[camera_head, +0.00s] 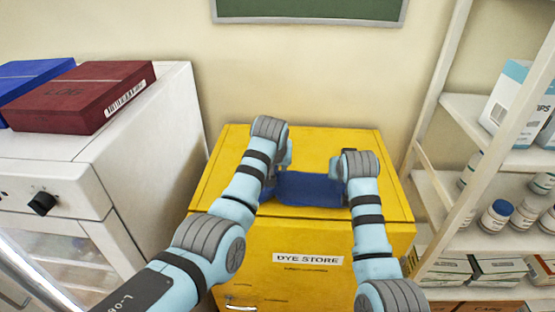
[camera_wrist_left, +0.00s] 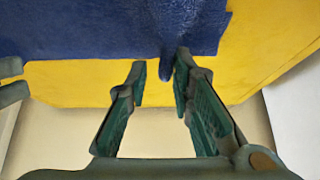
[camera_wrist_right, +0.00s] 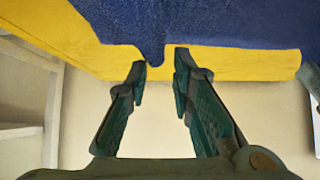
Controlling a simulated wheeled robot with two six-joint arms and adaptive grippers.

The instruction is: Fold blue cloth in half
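The blue cloth (camera_head: 308,188) is on top of the yellow cabinet (camera_head: 345,147), between my two grippers in the head view. I cannot tell there whether it lies in one layer or two. In the left wrist view, a narrow tip of the cloth (camera_wrist_left: 120,28) hangs between the fingertips of my left gripper (camera_wrist_left: 160,72). Its fingers stand apart, with a gap beside the tip. In the right wrist view, a cloth tip (camera_wrist_right: 230,20) reaches between the parted fingertips of my right gripper (camera_wrist_right: 163,62), close to the left finger. In the head view, my arms partly hide both grippers.
A white unit (camera_head: 150,130) stands left of the cabinet, with a dark red box (camera_head: 88,97) and a blue box (camera_head: 35,75) on it. A white shelf (camera_head: 500,160) with bottles and cartons stands at the right. The cabinet top behind the cloth is clear.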

